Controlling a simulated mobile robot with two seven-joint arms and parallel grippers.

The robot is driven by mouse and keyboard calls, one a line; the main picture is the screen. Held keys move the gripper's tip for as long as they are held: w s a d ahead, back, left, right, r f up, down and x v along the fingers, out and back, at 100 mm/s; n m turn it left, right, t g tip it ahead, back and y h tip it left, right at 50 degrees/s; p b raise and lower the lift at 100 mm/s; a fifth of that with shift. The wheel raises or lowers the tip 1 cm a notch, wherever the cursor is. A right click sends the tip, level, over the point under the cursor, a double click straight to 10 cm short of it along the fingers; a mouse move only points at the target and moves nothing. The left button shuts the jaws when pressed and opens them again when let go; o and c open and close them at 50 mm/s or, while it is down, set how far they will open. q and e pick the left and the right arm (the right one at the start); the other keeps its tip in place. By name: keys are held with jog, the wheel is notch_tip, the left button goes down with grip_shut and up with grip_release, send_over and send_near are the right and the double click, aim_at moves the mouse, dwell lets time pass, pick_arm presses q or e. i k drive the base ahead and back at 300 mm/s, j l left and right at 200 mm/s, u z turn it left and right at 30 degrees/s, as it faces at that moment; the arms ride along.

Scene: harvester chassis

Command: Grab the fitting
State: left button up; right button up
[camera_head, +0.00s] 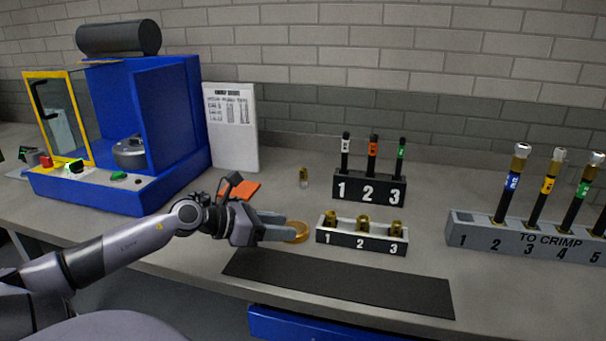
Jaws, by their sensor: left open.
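Several brass fittings stand in a white and black tray numbered 1, 2, 3 (345,239) in the middle of the bench. One fitting (330,217) is over number 1, one fitting (362,222) over number 2 and one fitting (397,227) over number 3. My left gripper (286,228) is open just left of the tray, its fingers pointing right. A round brass-coloured dish or ring (298,232) is at its fingertips; I cannot tell whether they touch. My right gripper is not in view.
A black rack (369,188) with three hoses stands behind the tray. A grey TO CRIMP rack (520,238) with taller hoses is at the right. A blue machine (175,105) fills the left. A bare black mat (340,283) lies in front.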

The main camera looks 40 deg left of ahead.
aim_at(303, 172)
jog(key=i+j, duration=0.3)
jog(key=j, duration=0.2)
jog(key=i+j, duration=0.35)
jog(key=j, duration=0.15)
